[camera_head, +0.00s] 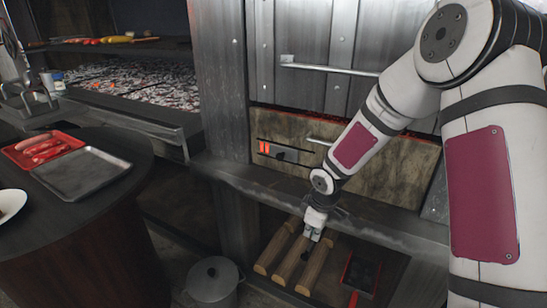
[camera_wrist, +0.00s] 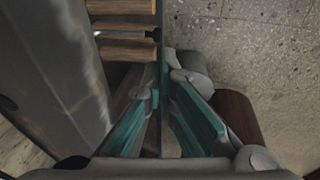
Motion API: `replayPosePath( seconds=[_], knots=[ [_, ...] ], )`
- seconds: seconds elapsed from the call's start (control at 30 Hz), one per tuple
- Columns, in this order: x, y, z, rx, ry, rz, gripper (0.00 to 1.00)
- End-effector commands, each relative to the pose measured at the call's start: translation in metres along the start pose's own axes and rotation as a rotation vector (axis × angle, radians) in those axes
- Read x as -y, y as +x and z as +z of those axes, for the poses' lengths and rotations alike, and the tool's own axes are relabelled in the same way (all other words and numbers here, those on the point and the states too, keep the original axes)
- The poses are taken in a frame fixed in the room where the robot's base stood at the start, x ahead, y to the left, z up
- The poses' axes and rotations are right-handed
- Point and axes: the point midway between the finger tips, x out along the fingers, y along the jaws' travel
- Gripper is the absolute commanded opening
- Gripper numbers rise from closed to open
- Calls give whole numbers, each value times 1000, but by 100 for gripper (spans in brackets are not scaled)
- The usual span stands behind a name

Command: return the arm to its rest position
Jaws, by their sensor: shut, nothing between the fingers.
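My gripper (camera_head: 313,228) hangs low in front of the grill, at the end of my extended white arm with maroon panels. It points down over the split logs (camera_head: 316,266) in the lower bay. I cannot tell from the head view whether it touches them. In the wrist view my gripper (camera_wrist: 163,80) shows teal-lined fingers, shut with nothing held. Pale logs (camera_wrist: 123,49) lie beyond the fingertips at upper left there.
A metal ledge (camera_head: 385,222) runs across the grill front near my forearm. A door handle (camera_head: 330,68) sticks out above. A lidded pot (camera_head: 212,280) stands on the floor. A round table at left holds a red tray (camera_head: 62,137) of meat and an empty metal tray (camera_head: 80,172).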

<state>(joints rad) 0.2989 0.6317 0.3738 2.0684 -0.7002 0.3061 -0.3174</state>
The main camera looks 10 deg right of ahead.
Motion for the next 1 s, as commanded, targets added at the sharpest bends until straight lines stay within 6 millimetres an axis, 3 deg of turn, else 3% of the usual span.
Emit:
replayPosePath(
  seconds=[0.17, 0.47, 0.7, 1.0],
  knots=[
    [-5, -40, 14, 58, 52, 43, 0],
    [16, -160, 66, 202, 283, 138, 0],
    [65, -241, 108, 253, 501, 164, 0],
    [152, -308, 154, 240, 762, 112, 0]
  ],
)
